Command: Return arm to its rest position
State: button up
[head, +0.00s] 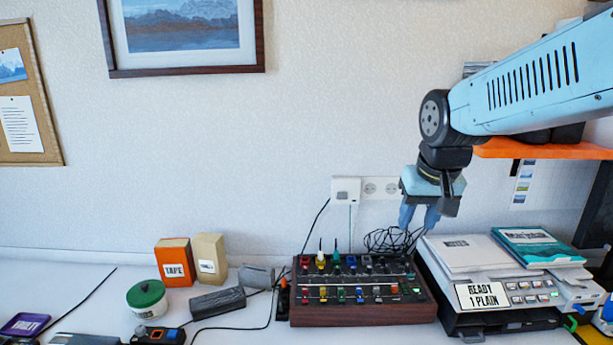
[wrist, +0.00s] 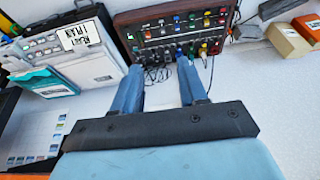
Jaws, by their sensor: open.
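My arm, light blue with a black joint, reaches in from the upper right in the head view. My gripper (head: 419,217) hangs from it, pointing down, above the back right of a wooden-sided control panel (head: 362,313). The two blue fingers are apart with nothing between them. In the wrist view my gripper (wrist: 160,78) also shows its fingers spread and empty, with the panel (wrist: 175,34) beyond the tips. A tangle of black cable (head: 392,240) lies behind the panel, below and left of the fingers.
A printer (head: 480,297) with papers and a teal book (head: 538,247) stands right of the panel. An orange shelf (head: 540,149) is at the right, behind the arm. Boxes (head: 174,262) and a green-lidded tub (head: 146,297) stand left. The wall above the desk's middle is clear of obstacles.

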jog(key=s+d+r+t, duration=0.1)
jog(key=s+d, duration=0.1)
jog(key=s, duration=0.7)
jog(key=shift+s+d+r+t, duration=0.3)
jog(key=shift+s, duration=0.05)
jog(key=shift+c, duration=0.2)
dwell(2.8)
